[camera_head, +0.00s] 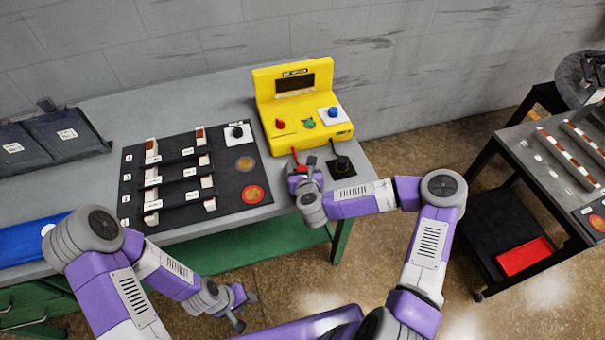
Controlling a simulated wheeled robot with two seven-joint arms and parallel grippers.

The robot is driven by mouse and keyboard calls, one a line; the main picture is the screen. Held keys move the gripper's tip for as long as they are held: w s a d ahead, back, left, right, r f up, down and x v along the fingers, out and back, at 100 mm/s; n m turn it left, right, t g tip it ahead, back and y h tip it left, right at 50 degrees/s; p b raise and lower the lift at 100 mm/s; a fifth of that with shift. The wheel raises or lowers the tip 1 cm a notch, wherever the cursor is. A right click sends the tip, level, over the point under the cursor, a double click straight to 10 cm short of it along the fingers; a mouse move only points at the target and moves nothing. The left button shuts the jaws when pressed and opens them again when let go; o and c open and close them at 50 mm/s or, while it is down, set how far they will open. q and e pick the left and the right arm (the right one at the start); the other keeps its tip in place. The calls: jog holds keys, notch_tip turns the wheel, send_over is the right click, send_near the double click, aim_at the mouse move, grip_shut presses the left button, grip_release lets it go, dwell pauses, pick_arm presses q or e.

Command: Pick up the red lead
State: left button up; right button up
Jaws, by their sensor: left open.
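The red lead (295,155) comes out of the lower front of the yellow meter box (287,132) on the bench. Its red end (299,169) shows among the fingers of my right gripper (303,165). The gripper covers most of that end, so I cannot tell whether the fingers are closed on it. A black lead ends in a black plug (342,163) on a dark square just right of that gripper. My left gripper (246,311) is open and empty, low in front of the bench and well away from the lead.
A black mat (170,215) with several white-ended strips and round discs lies left of the box. A blue tray (30,243) and dark bins (60,140) are at far left. A dark cart (515,150) with a red tray (524,256) stands right, across open floor.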

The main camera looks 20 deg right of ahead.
jog(key=c, duration=1.1)
